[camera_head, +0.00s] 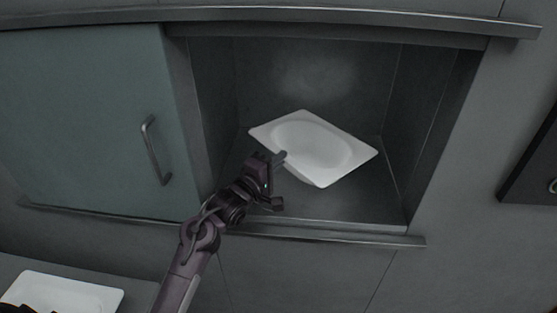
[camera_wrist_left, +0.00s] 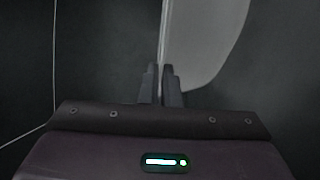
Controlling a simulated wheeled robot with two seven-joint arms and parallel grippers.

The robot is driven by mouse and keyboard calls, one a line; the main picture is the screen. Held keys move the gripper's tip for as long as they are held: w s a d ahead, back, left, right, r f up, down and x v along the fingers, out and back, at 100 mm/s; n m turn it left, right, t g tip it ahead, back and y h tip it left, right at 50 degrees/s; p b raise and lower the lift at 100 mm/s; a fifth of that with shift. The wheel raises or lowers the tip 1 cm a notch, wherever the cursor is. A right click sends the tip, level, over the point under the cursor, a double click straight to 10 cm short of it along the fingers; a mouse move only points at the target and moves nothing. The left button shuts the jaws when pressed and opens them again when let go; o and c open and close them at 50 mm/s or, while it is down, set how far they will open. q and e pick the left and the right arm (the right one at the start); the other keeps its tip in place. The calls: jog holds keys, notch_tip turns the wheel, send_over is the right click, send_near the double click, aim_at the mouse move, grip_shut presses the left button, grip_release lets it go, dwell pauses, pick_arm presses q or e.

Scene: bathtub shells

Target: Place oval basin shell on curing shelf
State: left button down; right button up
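The white basin shell (camera_head: 318,145), a rectangular plate with an oval hollow, is inside the open bay of a wall cabinet. It looks tilted. I cannot tell whether its underside touches the shelf floor (camera_head: 340,207). My left gripper (camera_head: 281,158) is at the shell's near left edge in the head view. In the left wrist view the two fingers (camera_wrist_left: 162,84) are close together, with the thin edge of the shell (camera_wrist_left: 205,45) between them.
A teal sliding door (camera_head: 90,120) with a bar handle covers the bay's left side. A rail (camera_head: 330,236) runs along the bay's front edge. Another white shell (camera_head: 66,290) lies on a surface at the lower left. A dark panel (camera_head: 535,170) is at the far right.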

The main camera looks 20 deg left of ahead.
pick_arm(q)
jog(key=c, duration=1.7)
grip_release()
jog(key=shift+o, duration=0.3)
jog(key=b+v, duration=0.1)
jog(key=v, duration=1.1)
jog(key=shift+r, duration=0.15)
